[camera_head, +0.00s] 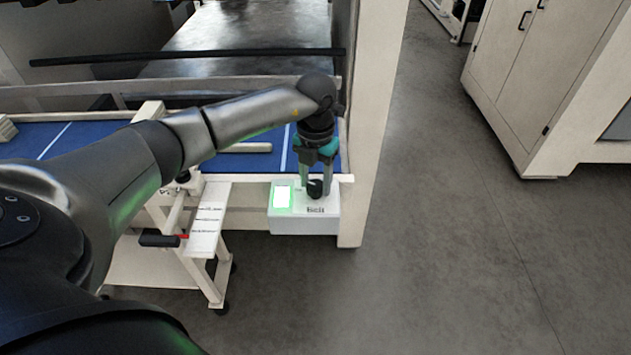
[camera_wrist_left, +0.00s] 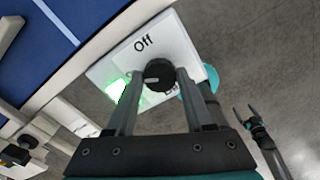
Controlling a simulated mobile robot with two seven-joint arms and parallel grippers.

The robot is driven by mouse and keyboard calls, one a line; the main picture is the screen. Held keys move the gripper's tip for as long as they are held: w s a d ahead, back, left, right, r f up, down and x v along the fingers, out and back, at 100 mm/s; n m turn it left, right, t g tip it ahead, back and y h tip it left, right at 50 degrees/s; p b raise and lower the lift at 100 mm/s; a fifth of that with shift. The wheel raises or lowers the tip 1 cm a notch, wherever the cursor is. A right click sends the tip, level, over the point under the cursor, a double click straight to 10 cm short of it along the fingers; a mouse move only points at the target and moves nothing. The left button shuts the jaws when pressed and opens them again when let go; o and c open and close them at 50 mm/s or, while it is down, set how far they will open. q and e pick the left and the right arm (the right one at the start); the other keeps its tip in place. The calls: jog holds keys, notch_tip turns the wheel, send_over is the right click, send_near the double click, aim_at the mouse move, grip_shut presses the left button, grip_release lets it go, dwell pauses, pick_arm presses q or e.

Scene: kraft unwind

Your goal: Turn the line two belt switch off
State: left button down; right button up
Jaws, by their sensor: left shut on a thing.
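The belt switch is a pale box (camera_head: 305,224) on the front of the belt frame, marked "Belt", with a lit green-white lamp (camera_head: 282,197). My left gripper (camera_head: 317,182) reaches down to its black rotary knob (camera_head: 316,190) and is shut on it. In the left wrist view the knob (camera_wrist_left: 158,73) sits between the two fingers, below the word "Off" (camera_wrist_left: 143,43). Another label beside the knob is partly hidden by a finger. The lamp glows green (camera_wrist_left: 118,90). My right gripper (camera_wrist_left: 245,110) shows at the right of the left wrist view, its fingers apart and empty.
A blue belt (camera_head: 80,138) lies behind the switch, with a dark bar (camera_head: 190,57) above it. A small pale stand (camera_head: 208,222) with a black handle is left of the switch. A pale cabinet (camera_head: 545,75) stands right across clear grey floor (camera_head: 440,240).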

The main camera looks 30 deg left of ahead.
aim_at(315, 185)
pick_arm(q)
jog(key=m+b, duration=0.3)
jog(key=m, duration=0.4)
jog(key=shift+b, duration=0.4)
jog(key=shift+m+b, duration=1.15)
jog(key=shift+m, duration=1.45)
jog(key=shift+r, duration=0.1)
jog(key=shift+c, duration=1.4)
grip_release()
notch_tip(315, 185, up, 15)
jog(key=shift+b, duration=0.35)
